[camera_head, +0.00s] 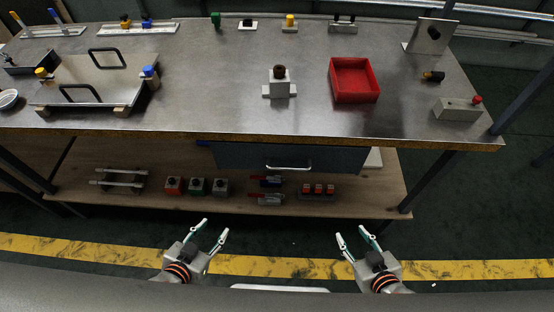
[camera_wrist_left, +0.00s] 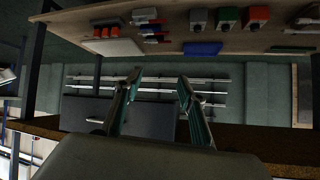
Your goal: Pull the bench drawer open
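The bench drawer (camera_head: 240,157) is a blue-grey box under the bench top (camera_head: 200,100), with a pale bar handle (camera_head: 288,168) on its front. It looks shut, its front close to the bench edge. The drawer also shows in the left wrist view (camera_wrist_left: 150,118), with its handle (camera_wrist_left: 95,121) left of the fingers. My left gripper (camera_head: 212,233) is open and empty in front of the bench, below and left of the handle. Its open fingers show in the left wrist view (camera_wrist_left: 158,88). My right gripper (camera_head: 354,236) is open and empty, below and right of the handle. Neither touches the drawer.
A wooden lower shelf (camera_head: 345,200) holds switch boxes (camera_head: 197,186), red-handled parts (camera_head: 266,198) and other small parts below the drawer. A red bin (camera_head: 353,80) and fixtures stand on the bench top. Bench legs (camera_head: 420,185) stand at the sides. The floor before the bench is clear.

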